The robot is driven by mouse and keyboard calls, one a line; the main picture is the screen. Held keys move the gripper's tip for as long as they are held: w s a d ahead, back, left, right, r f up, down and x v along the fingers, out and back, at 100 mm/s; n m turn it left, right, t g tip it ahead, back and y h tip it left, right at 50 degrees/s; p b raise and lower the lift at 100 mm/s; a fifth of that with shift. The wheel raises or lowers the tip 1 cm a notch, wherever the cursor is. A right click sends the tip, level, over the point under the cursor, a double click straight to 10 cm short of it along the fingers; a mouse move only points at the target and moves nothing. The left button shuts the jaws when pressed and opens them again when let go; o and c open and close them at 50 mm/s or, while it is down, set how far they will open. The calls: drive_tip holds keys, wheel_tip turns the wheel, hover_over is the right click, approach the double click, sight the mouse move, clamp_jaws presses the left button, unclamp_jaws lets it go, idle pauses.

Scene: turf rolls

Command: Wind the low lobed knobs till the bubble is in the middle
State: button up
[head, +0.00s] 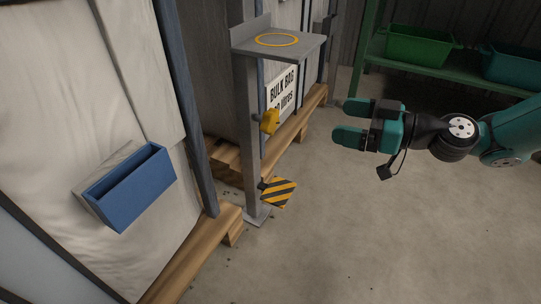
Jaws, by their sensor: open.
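I cannot make out any lobed knob or level bubble in the head view. A small yellow piece (269,121) sits on the side of a grey post (247,135); its shape is too small to tell whether it is a knob. My gripper (350,121) is at the right, with two teal fingers pointing left. It is open and nothing shows between the fingers. It is right of the post and apart from it, over the concrete floor.
The post carries a grey shelf (315,45) with a yellow ring and, low down, a black-and-yellow striped plate (279,193). A blue box (128,190) and pale bulk bags (70,130) on wooden pallets (195,255) stand left. Green bins (417,48) fill a rack behind. The floor (400,240) is clear.

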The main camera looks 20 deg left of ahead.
wheel_tip(320, 180, down, 7)
drive_tip(key=w+y+b, duration=0.1)
drive_tip(key=w+b, duration=0.1)
drive_tip(key=b, duration=0.1)
drive_tip(key=p, duration=1.5)
approach(275, 124)
drive_tip(key=shift+t, duration=0.3)
drive_tip(key=a+b, duration=0.5)
drive_tip(key=a, duration=0.5)
drive_tip(key=shift+w+r+b, duration=0.1)
drive_tip(key=shift+b, duration=0.2)
drive_tip(key=shift+w+a+r, duration=0.1)
drive_tip(key=shift+a+r, duration=0.05)
drive_tip(key=shift+a, duration=0.4)
drive_tip(key=c, duration=0.9)
